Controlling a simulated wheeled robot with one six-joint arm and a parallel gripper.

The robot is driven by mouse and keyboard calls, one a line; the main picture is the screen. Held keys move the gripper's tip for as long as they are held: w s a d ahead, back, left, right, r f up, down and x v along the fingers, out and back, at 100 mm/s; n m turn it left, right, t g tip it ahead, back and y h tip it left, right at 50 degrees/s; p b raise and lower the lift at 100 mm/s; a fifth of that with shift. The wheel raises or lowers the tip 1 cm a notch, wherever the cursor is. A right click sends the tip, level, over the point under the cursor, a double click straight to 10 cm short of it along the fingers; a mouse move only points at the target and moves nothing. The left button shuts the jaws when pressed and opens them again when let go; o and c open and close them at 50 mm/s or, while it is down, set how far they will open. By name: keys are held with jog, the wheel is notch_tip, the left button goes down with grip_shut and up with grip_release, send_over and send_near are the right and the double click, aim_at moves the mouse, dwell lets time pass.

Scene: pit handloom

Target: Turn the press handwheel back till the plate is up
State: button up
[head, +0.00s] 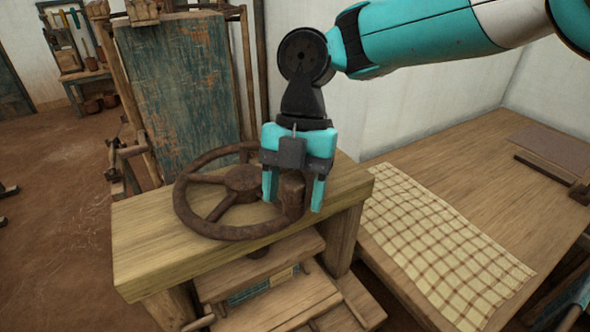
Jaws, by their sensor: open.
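The press handwheel (190,212) is a brown, worn wheel with spokes. It lies flat above the wooden top beam (150,262) of the press. A stubby brown handle (291,192) stands on the right part of its rim. My gripper (294,198) points down with its teal fingers open, one on each side of the handle. I cannot tell whether the fingers touch it. Below the beam is a wooden plate (285,262), with a gap under it that shows some blue-green and pale material (268,285).
A wooden table (455,160) at the right carries a yellow checked cloth (432,235). A tall panel with worn blue-green paint (180,85) stands behind the press. Brown floor (60,220) at the left is mostly clear. A tool bench (85,75) is far back.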

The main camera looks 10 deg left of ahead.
jog(key=p+v, duration=1.7)
jog(key=p, duration=0.1)
jog(key=shift+r, duration=0.2)
jog(key=shift+w+d, duration=0.1)
jog(key=shift+w, duration=0.05)
